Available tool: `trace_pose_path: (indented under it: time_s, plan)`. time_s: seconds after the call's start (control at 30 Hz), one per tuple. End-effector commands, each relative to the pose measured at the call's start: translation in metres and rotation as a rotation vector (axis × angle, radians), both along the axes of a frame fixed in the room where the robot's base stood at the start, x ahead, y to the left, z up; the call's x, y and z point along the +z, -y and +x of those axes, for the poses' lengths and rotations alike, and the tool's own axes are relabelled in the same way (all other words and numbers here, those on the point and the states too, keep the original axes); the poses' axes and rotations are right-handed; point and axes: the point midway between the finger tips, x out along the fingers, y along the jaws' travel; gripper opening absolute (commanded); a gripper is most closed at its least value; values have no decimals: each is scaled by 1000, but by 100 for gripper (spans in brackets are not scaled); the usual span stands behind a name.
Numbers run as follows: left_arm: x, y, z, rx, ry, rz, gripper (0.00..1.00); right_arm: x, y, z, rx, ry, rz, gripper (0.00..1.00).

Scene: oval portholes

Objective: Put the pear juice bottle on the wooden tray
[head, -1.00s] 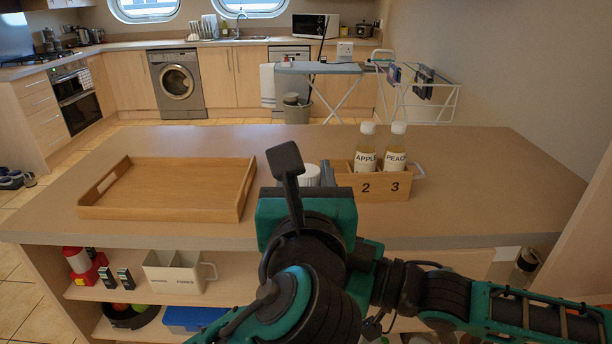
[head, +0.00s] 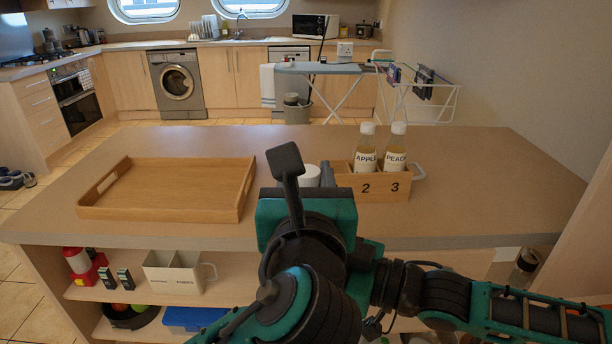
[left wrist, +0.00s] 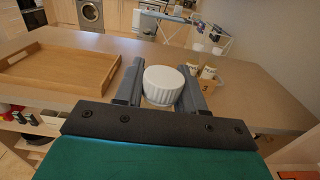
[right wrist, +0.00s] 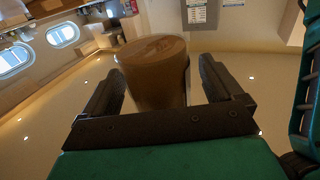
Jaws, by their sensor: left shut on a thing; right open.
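The wooden tray (head: 165,214) lies empty on the counter at the left. It also shows at the left in the left wrist view (left wrist: 50,84). My left gripper (head: 318,176) is at the left end of a wooden bottle crate (head: 373,187). In the left wrist view its two grey fingers (left wrist: 160,92) are shut on a bottle with a white ribbed cap (left wrist: 163,82). I take it for the pear juice bottle; its label and body are hidden. I cannot tell whether it still sits in the crate. My right gripper (right wrist: 170,92) is open and points upward.
Bottles labelled APPLE (head: 366,150) and PEACH (head: 396,148) stand in crate compartments 2 and 3.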

Motion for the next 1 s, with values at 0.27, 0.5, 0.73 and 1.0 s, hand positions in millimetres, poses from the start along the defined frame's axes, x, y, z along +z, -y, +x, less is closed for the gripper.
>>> trace_pose_path:
  time_s: [0.27, 0.5, 0.73, 1.0]
  plan:
    - [2, 0, 0, 0, 4, -2, 0, -1, 11, -5, -2, 0, -3, 93]
    - [2, 0, 0, 0, 4, -1, 0, -1, 40, -20, -2, -1, -4, 93]
    - [2, 0, 0, 0, 4, -1, 0, -1, 63, -31, -2, -1, -2, 93]
    - [2, 0, 0, 0, 4, -1, 0, -3, 67, -37, -1, 3, 1, 93]
